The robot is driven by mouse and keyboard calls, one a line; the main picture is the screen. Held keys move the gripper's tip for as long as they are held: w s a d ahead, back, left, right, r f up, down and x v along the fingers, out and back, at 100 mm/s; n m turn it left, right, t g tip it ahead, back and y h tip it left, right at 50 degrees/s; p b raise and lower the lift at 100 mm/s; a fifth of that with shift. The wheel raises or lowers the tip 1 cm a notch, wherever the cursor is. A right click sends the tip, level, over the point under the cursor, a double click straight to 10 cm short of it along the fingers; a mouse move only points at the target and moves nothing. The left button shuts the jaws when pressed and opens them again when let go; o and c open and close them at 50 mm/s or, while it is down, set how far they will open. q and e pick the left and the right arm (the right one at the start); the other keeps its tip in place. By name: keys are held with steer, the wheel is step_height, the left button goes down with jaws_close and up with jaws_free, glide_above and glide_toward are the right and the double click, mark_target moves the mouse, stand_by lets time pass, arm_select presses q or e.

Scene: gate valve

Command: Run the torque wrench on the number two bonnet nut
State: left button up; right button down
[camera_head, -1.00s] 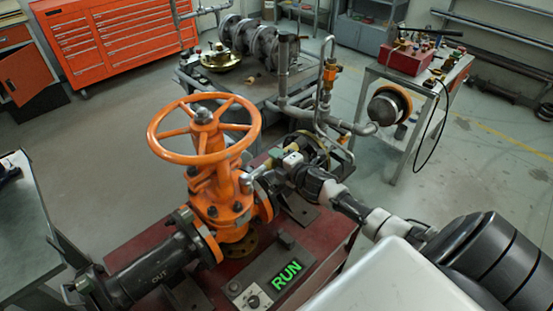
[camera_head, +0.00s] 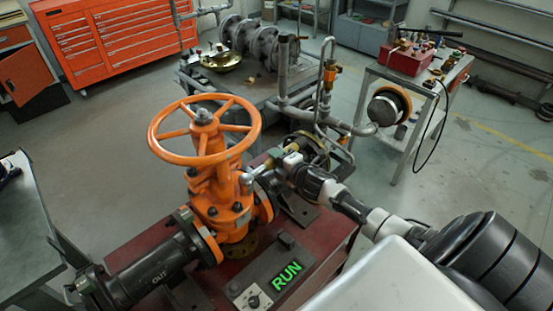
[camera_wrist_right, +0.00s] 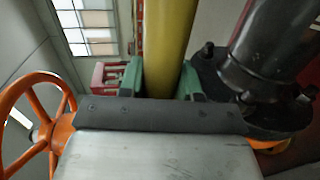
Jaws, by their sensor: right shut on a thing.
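The orange gate valve (camera_head: 213,180) with its orange handwheel (camera_head: 204,129) stands on the dark red bench. Bonnet nuts (camera_head: 237,207) ring its flange; I cannot tell which is number two. My right gripper (camera_head: 272,170) is just right of the valve body. In the right wrist view its green fingertips (camera_wrist_right: 160,82) are shut on a yellow round handle (camera_wrist_right: 173,40), which I take to be the torque wrench. A silver end (camera_head: 246,179) shows beside the bonnet flange; whether it sits on a nut is unclear. My left gripper is not in view.
A control box (camera_head: 270,276) with a lit green RUN sign lies in front of the valve. A black pipe (camera_head: 153,267) runs left from the valve. A pipe-laden bench (camera_head: 245,90) stands behind, a tool trolley (camera_head: 400,75) at the right. Open floor lies at the left.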

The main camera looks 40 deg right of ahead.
steer(key=shift+r, duration=0.3)
